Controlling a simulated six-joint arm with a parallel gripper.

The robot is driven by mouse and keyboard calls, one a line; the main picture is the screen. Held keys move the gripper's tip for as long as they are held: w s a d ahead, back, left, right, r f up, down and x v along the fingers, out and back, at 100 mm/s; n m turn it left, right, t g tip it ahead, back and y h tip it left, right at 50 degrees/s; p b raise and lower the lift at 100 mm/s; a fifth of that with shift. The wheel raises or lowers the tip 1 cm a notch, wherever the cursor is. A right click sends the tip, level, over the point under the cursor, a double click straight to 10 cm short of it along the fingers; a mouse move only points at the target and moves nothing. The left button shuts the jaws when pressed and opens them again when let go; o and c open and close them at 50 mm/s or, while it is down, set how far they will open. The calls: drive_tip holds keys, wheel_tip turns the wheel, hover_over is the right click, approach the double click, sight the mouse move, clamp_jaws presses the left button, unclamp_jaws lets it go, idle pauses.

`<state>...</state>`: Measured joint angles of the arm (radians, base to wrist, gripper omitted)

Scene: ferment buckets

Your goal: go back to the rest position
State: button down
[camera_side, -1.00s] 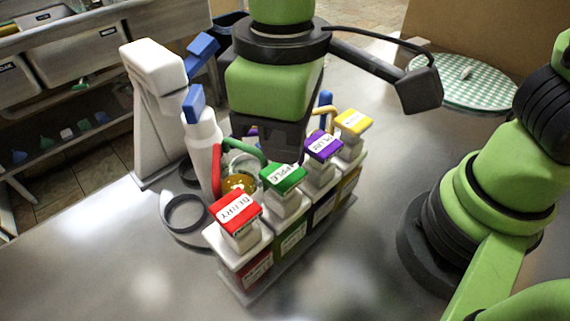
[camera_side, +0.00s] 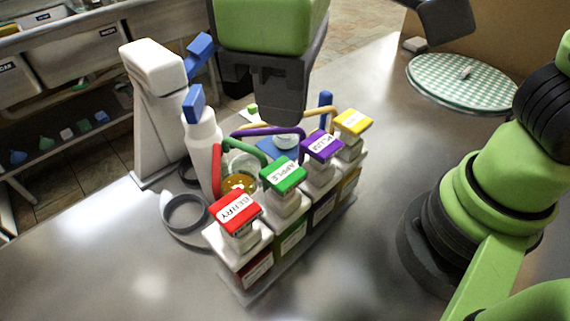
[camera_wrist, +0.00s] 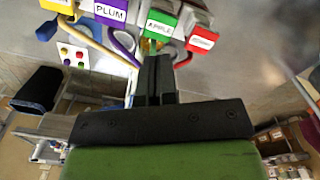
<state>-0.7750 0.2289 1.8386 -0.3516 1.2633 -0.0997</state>
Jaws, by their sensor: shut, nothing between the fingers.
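My gripper (camera_side: 279,108) hangs in the air above and behind the row of dispensers in the side view, pointing down. Its fingers (camera_wrist: 154,72) are together in the wrist view, with nothing between them. The dispensers have coloured, labelled tops: red BERRY (camera_side: 236,211), green APPLE (camera_side: 283,175), purple PLUM (camera_side: 321,146) and yellow (camera_side: 353,122). Coloured curved tubes, such as the purple one (camera_side: 266,131), run behind them. A glass jar with amber contents (camera_side: 240,182) stands behind the red and green tops. The gripper looks clear of all of these.
A white stand with blue parts (camera_side: 152,100) and a white bottle (camera_side: 203,150) are left of the dispensers. A green checked round mat (camera_side: 462,82) is at the back right. The metal table's front left is clear.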

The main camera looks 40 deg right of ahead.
drive_tip(key=shift+r, duration=0.75)
drive_tip(key=s+d+r+m+t+y, duration=0.1)
drive_tip(key=s+d+r+m+t, duration=0.1)
drive_tip(key=d+m, duration=0.3)
drive_tip(key=s+d+r+m+t+y, duration=0.1)
drive_tip(key=d+m+t, duration=0.4)
drive_tip(key=d, duration=0.6)
drive_tip(key=shift+s+d+r, duration=0.15)
drive_tip(key=shift+s+r, duration=0.45)
drive_tip(key=shift+s, duration=0.45)
